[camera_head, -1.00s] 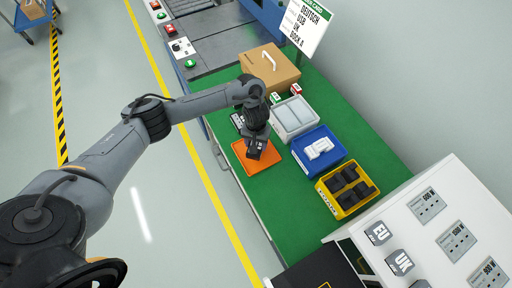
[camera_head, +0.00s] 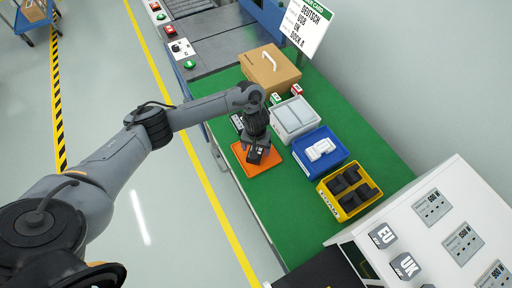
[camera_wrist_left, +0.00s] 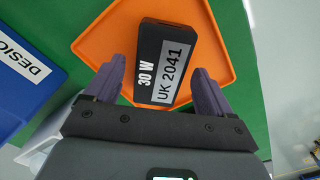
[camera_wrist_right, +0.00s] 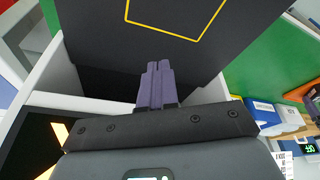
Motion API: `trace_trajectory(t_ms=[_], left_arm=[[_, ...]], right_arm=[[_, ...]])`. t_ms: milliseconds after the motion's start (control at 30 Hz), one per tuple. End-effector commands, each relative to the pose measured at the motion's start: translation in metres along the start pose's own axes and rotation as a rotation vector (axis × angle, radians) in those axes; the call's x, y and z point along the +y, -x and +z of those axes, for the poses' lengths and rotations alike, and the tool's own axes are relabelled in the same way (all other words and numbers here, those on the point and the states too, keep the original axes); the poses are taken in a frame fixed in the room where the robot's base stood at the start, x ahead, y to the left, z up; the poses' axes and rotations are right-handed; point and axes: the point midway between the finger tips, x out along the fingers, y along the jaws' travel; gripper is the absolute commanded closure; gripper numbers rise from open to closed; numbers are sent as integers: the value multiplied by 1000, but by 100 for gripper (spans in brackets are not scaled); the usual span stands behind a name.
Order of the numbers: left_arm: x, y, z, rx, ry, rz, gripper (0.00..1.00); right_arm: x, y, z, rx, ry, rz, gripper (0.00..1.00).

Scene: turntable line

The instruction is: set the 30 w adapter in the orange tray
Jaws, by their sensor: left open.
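Beside the orange tray are a grey bin (camera_head: 293,118), a blue bin (camera_head: 328,165) with white adapters and a yellow bin (camera_head: 338,204) with black ones. A cardboard box (camera_head: 272,70) stands behind. A white labelled cabinet (camera_head: 433,235) is at right. Green table nearer the front is clear.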

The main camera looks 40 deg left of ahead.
Motion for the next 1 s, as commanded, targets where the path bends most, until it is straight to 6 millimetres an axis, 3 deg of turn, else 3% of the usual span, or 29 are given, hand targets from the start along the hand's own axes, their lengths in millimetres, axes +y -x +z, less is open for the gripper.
trace_trajectory(t_ms=[133,267,700,1000], left_arm=[[0,3,0,2,0,1,17],[0,18,-1,3,0,1,17],[0,95,-1,4,0,0,17],[0,121,0,1,0,-1,17]], right_arm=[[0,-1,0,0,-2,-1,100],[0,10,-3,-1,-3,-3,100],[1,62,-20,2,-5,-4,100],[2,76,-25,2,-4,-3,100]])
